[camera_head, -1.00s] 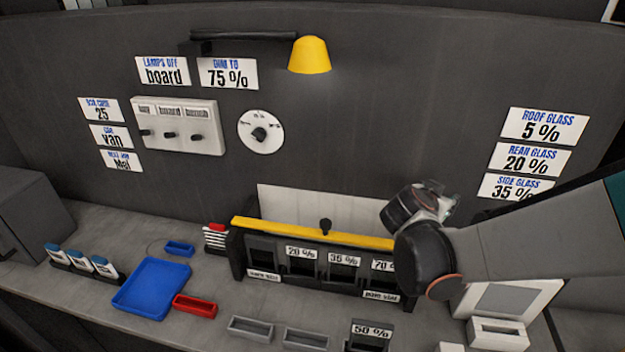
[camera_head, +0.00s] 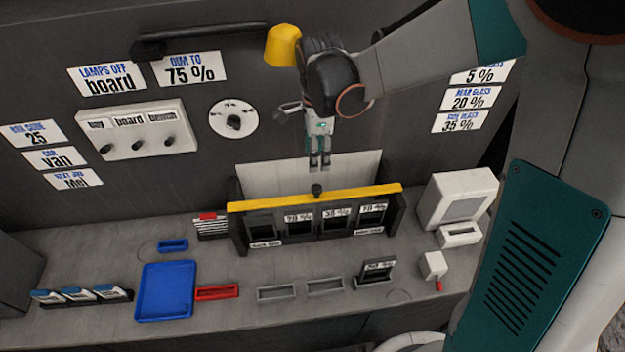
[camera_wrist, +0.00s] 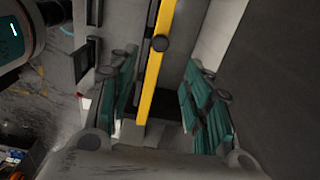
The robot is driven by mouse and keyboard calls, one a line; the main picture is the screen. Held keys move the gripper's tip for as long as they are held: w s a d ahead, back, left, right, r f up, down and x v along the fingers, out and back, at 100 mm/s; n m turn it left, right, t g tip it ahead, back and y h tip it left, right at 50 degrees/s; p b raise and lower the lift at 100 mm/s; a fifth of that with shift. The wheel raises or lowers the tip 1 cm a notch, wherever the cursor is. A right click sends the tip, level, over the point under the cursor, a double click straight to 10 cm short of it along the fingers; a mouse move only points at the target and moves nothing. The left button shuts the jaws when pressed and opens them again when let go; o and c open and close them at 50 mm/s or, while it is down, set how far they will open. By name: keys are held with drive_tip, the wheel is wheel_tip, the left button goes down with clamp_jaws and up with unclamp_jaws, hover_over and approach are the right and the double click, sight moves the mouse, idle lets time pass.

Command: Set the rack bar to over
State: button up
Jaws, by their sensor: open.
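The rack bar is a yellow bar (camera_head: 360,196) lying across the top of the dark rack (camera_head: 239,240), with a dark round knob (camera_head: 317,190) near its middle. My gripper (camera_head: 320,167) points down just above the knob and is apart from it. In the wrist view the yellow bar (camera_wrist: 150,90) and its knob (camera_wrist: 159,43) show between the two open fingers of my gripper (camera_wrist: 165,95). The fingers hold nothing. The rack holds several labelled slots under the bar.
A white panel (camera_head: 262,178) stands behind the rack. A yellow lamp (camera_head: 283,45) is close to my wrist at the upper left. A monitor (camera_head: 455,200) stands right of the rack; a blue tray (camera_head: 165,290) and a red tray (camera_head: 216,292) lie at the front left.

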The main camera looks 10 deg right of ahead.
sight(317, 188)
wheel_tip(317, 188, down, 12)
drive_tip(key=shift+f, duration=0.1)
idle(0.5)
clamp_jaws()
drive_tip(key=shift+s, duration=0.1)
